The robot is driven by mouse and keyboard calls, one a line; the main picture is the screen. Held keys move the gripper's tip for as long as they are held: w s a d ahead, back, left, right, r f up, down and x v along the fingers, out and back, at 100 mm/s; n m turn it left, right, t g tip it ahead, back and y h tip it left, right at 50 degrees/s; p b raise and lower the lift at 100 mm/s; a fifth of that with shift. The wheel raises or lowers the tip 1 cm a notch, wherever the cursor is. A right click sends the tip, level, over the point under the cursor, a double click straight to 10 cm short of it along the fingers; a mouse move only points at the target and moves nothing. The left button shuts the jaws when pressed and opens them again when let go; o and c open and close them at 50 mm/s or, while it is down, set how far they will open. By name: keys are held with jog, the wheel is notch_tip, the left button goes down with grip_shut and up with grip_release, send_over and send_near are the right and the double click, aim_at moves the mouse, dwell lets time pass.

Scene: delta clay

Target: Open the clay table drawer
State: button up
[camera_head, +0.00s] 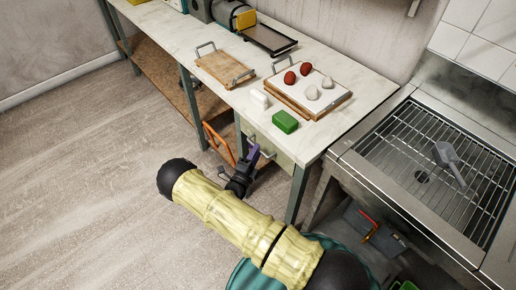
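The clay table (348,116) has a pale worktop and grey-green legs. A pale drawer front (283,158) shows under its front edge near the right end, partly hidden behind my gripper. The drawer looks closed, though its full outline is hard to make out. My gripper (250,156), dark with a purple part, is in front of the drawer's left part, below the worktop edge. Whether it touches the drawer or its handle cannot be told. Its fingers are too small to show whether they are open or shut.
On the worktop are a green block (285,122), a white block (259,99), a board with red and pale clay balls (333,101), and a wooden tray with handles (212,64). A metal sink with a grate (400,135) stands right. The floor at left is clear.

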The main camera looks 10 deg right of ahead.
jog(key=shift+x, duration=1.1)
jog(key=shift+c, duration=0.4)
grip_shut()
jog(key=shift+s+a, duration=0.1)
jog(key=shift+a, duration=0.05)
jog(key=s+a+b, duration=0.1)
jog(key=s+a, duration=0.5)
jog(key=a, duration=0.4)
jog(key=s+a+b, duration=0.2)
jog(key=s+a, duration=0.4)
jog(key=a, duration=0.4)
jog(key=shift+a, duration=0.4)
jog(key=shift+f, duration=0.1)
jog(key=shift+o, duration=0.4)
grip_release()
